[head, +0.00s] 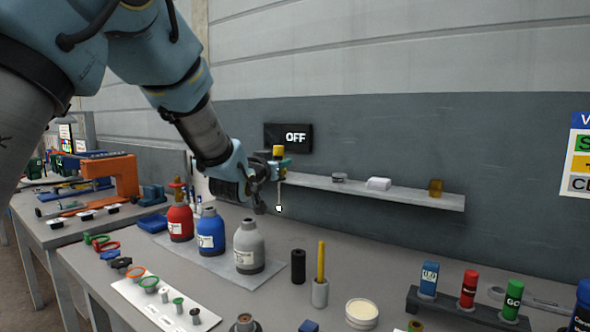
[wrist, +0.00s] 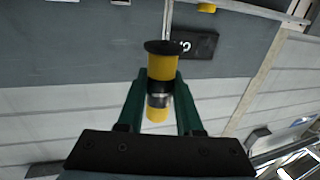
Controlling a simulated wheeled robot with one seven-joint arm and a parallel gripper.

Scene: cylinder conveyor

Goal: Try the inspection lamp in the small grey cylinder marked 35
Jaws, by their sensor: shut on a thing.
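My gripper (head: 277,168) is shut on a yellow lamp with a black collar (wrist: 162,68), held upright in the air. In the head view the lamp's yellow top (head: 278,150) shows above the fingers. A thin stalk hangs below, with a small pale tip (head: 279,208). A grey cylinder (head: 249,248) with a pale label stands on a mat on the bench. The label is too small to read, so I cannot confirm the 35. The lamp tip shows above and right of its neck, apart from it.
A blue cylinder (head: 211,232) and a red cylinder (head: 180,222) stand left of the grey one. A black cylinder (head: 298,266) and a holder with a yellow rod (head: 320,292) stand to its right.

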